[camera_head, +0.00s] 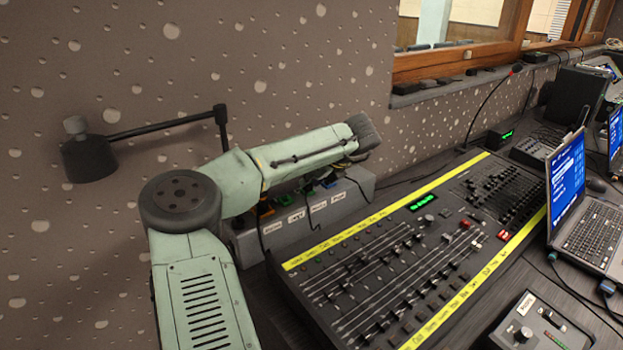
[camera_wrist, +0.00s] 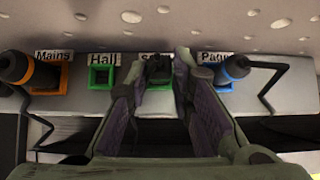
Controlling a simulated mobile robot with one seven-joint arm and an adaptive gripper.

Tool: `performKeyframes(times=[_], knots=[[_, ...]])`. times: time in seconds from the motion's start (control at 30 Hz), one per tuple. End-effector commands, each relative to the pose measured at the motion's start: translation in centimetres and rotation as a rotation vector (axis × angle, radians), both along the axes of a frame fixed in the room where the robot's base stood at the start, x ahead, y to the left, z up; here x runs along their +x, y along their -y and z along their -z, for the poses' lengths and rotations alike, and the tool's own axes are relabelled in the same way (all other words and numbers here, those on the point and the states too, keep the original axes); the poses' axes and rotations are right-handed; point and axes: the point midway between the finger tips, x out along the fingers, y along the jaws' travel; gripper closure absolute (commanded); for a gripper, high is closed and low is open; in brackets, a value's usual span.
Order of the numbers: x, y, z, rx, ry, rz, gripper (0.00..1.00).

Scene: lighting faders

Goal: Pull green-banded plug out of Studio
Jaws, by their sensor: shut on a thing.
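The socket box (camera_head: 360,186) stands against the wall, and the wrist view shows its labels. My gripper (camera_wrist: 159,66) is shut on a dark plug (camera_wrist: 158,68) at the Studio socket (camera_wrist: 160,87). The fingers partly cover the Studio label and the socket's green frame. I cannot make out the plug's own band or how deep it sits. In the head view my arm hides my fingers and the held plug.
The green Hall socket (camera_wrist: 102,76), left of my fingers, looks empty. Cables hang in front. A fader desk (camera_head: 400,270) lies right of the box.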

Motion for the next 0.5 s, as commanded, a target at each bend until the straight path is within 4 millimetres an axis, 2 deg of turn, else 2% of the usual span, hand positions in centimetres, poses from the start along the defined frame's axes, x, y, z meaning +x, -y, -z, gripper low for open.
performKeyframes(times=[0.13, 0.5], knots=[[-0.01, 0.0, -0.01, 0.0, 0.0, 0.0, 1.0], [-0.01, 0.0, -0.11, 0.0, 0.0, 0.0, 1.0]])
